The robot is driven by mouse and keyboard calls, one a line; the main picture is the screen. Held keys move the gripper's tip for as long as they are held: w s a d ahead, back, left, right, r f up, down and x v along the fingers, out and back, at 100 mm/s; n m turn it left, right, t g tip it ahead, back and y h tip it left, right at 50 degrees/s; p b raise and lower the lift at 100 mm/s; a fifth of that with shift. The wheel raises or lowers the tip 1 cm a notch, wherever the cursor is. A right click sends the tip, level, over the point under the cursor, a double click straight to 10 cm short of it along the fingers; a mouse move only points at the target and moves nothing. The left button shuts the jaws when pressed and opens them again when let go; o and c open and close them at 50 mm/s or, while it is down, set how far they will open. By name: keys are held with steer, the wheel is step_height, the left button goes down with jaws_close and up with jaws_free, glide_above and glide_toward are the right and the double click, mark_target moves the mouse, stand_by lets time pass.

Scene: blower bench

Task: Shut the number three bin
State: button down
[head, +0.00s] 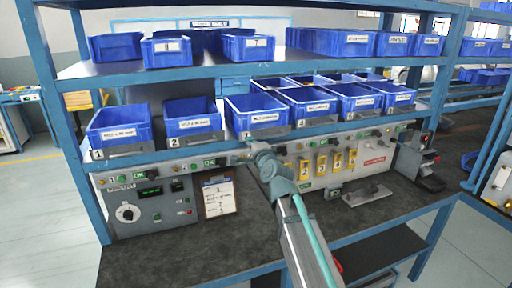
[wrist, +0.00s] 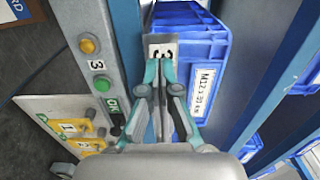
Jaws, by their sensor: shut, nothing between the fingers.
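The number three bin (head: 255,113) is a blue open-topped bin on the middle shelf, third from the left. It also shows in the wrist view (wrist: 193,55), with a white printed label on its front and a grey plate (wrist: 161,50) marked 3. My gripper (head: 250,145) is in front of this bin, low by the shelf edge. In the wrist view my gripper (wrist: 160,68) is shut, with nothing between the fingers. Its fingertips overlap the lower part of the number plate; I cannot tell whether they touch it. My gripper partly hides the plate.
Bin two (head: 192,117) stands to the left, and bin four (head: 308,104) stands close on the right. A control panel (head: 155,198) with knobs and buttons runs below the shelf. A clipboard (head: 219,196) leans against it. The dark worktop (head: 190,255) is mostly clear at the front.

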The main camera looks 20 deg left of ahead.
mark_target(245, 134)
steer(key=shift+x, duration=1)
steer(key=x, duration=0.4)
steer(key=shift+w+a, duration=0.2)
steer(key=shift+r, duration=0.15)
steer(key=shift+d, duration=0.1)
